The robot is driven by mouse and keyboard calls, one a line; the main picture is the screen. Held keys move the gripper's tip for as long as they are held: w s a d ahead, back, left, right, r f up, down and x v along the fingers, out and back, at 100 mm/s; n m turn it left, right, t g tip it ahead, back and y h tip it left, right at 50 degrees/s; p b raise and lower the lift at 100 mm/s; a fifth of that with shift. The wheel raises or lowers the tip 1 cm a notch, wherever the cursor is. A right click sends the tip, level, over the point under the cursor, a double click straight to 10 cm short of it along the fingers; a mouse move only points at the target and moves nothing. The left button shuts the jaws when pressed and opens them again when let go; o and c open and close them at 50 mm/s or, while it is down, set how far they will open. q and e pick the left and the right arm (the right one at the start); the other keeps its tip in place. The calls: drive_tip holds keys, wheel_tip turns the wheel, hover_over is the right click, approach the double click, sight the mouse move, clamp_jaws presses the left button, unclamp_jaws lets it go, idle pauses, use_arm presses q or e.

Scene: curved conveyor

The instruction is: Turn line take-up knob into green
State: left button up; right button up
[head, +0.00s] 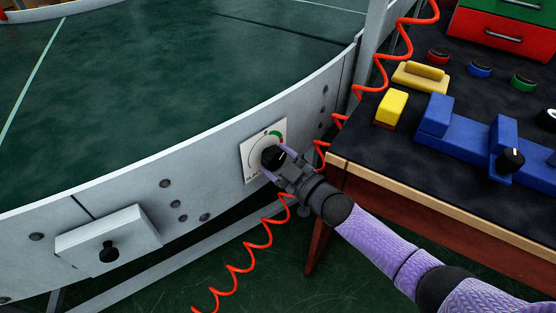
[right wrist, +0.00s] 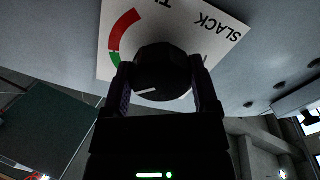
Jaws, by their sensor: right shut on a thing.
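The take-up knob (right wrist: 163,68) is black and sits on a white square plate (head: 249,147) on the conveyor's outer side wall. A coloured arc on the plate has a green part (head: 275,133) and a red part (right wrist: 123,30). My right gripper (head: 276,163) is shut on the knob, one finger on each side, and hides part of it in the head view. In the right wrist view a short white mark (right wrist: 148,91) shows on the knob's near lower face, apart from the green part. The plate's word SLACK appears upside down there. My left gripper is out of view.
The grey curved conveyor wall (head: 185,175) carries a box with a black knob (head: 108,250). A coiled red cable (head: 240,270) hangs near my right arm. The dark bench (head: 450,170) at right holds a yellow block (head: 391,107), blue fixtures and buttons.

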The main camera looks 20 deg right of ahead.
idle(0.3)
drive_tip(key=o, duration=0.9)
drive_tip(key=shift+o, duration=1.1)
use_arm(q)
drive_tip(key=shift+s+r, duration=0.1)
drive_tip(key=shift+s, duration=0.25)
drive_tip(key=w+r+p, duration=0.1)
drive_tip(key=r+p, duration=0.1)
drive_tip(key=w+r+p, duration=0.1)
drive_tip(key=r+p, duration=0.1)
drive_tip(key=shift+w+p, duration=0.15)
drive_tip(key=shift+p, duration=0.15)
use_arm(e)
drive_tip(key=v, duration=1)
